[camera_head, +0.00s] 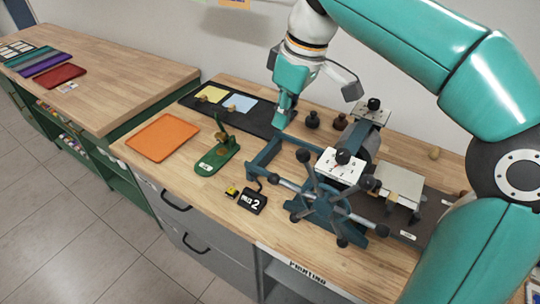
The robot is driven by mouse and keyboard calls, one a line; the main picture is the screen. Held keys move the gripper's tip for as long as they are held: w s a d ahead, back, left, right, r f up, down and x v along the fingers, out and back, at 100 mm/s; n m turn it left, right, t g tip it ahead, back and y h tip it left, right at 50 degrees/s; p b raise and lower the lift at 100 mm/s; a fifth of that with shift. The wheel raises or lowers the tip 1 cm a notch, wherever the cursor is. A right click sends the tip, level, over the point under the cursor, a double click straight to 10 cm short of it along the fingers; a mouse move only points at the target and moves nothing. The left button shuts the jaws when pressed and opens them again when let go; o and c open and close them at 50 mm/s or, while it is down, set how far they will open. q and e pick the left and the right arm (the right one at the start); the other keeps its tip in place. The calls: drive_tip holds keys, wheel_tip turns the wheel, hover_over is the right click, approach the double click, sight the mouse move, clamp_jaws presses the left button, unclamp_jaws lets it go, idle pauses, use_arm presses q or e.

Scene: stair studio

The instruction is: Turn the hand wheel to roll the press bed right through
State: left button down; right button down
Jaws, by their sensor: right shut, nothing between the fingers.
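The etching press stands on the right half of the wooden bench. Its dark blue hand wheel (327,195), with several spokes ending in dark knobs, is on the near side. The pale press bed (399,184) shows to the right of the grey roller (361,140); part of it is hidden behind the wheel and the press frame. Blue rails (264,154) stick out to the left of the roller. My right gripper (282,121) is shut and empty, pointing down behind the left rails, apart from the wheel. My left gripper is out of view.
An orange tray (162,137), a green hand press (217,151) and a small black counter reading 2 (252,200) lie left of the press. A dark mat (240,112) holds yellow and blue sheets. Dark knobbed tools (312,119) stand behind the press. My right arm covers the right side.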

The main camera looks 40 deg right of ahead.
sight(276, 174)
drive_tip(key=x, duration=0.4)
drive_tip(key=s+x, duration=0.1)
drive_tip(key=x, duration=0.7)
drive_tip(key=shift+s+d+f+b, duration=0.25)
drive_tip(key=shift+d+f+b, duration=0.05)
drive_tip(key=shift+d, duration=0.05)
drive_tip(key=shift+s+f, duration=0.1)
drive_tip(key=shift+f, duration=0.35)
